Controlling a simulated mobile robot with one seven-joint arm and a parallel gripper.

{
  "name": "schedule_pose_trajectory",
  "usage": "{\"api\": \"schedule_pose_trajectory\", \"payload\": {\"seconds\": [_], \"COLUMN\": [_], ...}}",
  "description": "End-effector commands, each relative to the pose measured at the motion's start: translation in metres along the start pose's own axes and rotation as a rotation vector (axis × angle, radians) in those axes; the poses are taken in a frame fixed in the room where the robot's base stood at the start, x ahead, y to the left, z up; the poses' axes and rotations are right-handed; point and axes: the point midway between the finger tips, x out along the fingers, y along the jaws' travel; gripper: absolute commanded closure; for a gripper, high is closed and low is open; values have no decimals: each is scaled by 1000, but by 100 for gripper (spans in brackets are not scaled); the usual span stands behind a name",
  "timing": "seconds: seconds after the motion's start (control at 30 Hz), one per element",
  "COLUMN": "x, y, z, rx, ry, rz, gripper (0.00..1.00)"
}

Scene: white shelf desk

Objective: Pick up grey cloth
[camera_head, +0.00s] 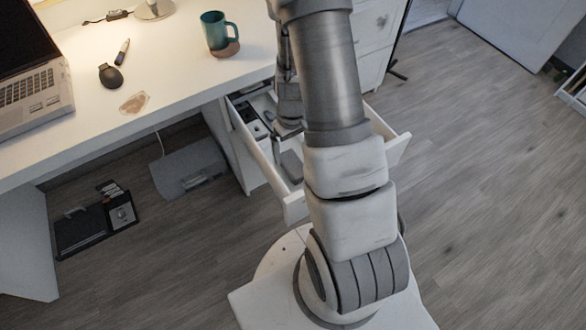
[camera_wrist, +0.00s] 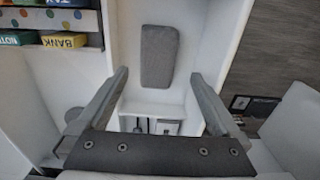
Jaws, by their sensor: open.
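The grey cloth (camera_wrist: 160,56) shows in the wrist view as a flat, folded rounded rectangle. It lies on the white floor of an open drawer (camera_wrist: 207,40). My gripper (camera_wrist: 160,75) has its two fingers spread wide, with nothing between them. The cloth is ahead of the fingertips, roughly centred between them, and apart from them. In the head view, a grey patch that looks like the cloth (camera_head: 292,168) shows in the open drawer (camera_head: 262,148), partly hidden by my arm. My gripper (camera_head: 281,137) hangs over the drawer there.
White drawer walls stand close around the cloth. Dark items (camera_head: 250,121) lie at the drawer's back left. Open floor (camera_head: 490,190) lies to the right.

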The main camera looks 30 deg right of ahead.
Motion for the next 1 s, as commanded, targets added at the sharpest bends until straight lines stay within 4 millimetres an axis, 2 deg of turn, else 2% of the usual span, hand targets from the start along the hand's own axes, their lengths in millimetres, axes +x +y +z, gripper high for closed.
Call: {"api": "schedule_pose_trajectory", "payload": {"seconds": [0.03,0.27,0.6,0.83,0.87,1.0], "x": [8,19,65,65,65,65], "y": [0,1,3,3,4,4], "z": [0,0,-2,-2,-2,-2], "rx": [1,1,0,0,0,0], "ry": [-2,0,-1,1,1,1], "rz": [0,0,-1,0,0,0], "gripper": [0,0,0,0,2,27]}}
